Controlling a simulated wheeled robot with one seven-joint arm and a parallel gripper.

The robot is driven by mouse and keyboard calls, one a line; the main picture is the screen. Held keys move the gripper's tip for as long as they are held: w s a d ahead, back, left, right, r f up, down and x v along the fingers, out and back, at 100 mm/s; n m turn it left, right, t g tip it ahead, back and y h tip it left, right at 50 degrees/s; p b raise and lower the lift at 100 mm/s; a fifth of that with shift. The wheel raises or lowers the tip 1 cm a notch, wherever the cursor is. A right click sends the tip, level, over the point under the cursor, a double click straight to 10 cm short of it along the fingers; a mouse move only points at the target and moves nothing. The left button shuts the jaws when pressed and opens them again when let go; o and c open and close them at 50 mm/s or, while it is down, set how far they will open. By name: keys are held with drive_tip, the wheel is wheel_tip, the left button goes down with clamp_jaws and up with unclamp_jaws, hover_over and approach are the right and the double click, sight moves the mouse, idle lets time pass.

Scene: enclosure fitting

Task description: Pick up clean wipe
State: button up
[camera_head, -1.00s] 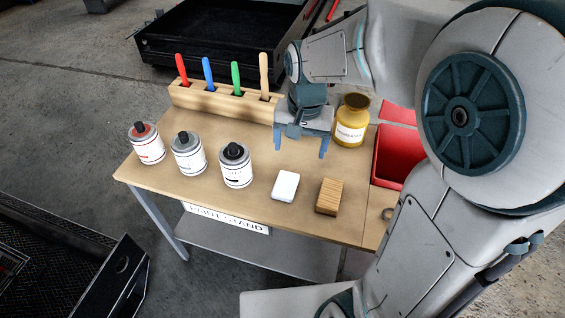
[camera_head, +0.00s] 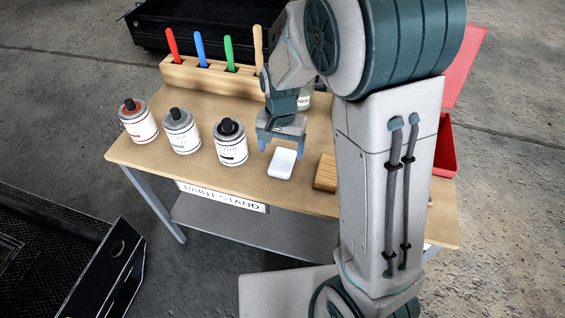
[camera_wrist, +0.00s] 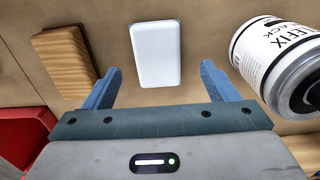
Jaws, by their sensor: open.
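The clean wipe, a white rounded rectangular block (camera_head: 282,163), lies flat on the wooden table. In the wrist view the white wipe (camera_wrist: 156,53) lies just beyond and between the two blue fingers. My gripper (camera_head: 281,149) is open and empty, above the table just behind the wipe in the head view. In the wrist view my gripper (camera_wrist: 160,85) has its fingers spread wider than the wipe, with nothing between them touching.
A ridged wooden block (camera_head: 325,173) lies right of the wipe. A black-capped can (camera_head: 231,143) stands left of it, with a grey-topped can (camera_head: 182,132) and a red-topped can (camera_head: 138,121) beyond. A brush rack (camera_head: 210,78) is behind. A red bin (camera_head: 445,150) stands right.

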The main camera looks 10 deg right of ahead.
sight(282, 160)
drive_tip(key=f, duration=0.4)
drive_tip(key=shift+d+f+b, duration=0.2)
drive_tip(key=shift+f+b, duration=0.1)
drive_tip(key=shift+f, duration=0.05)
drive_tip(key=c, duration=1.1)
drive_tip(key=shift+o, duration=0.2)
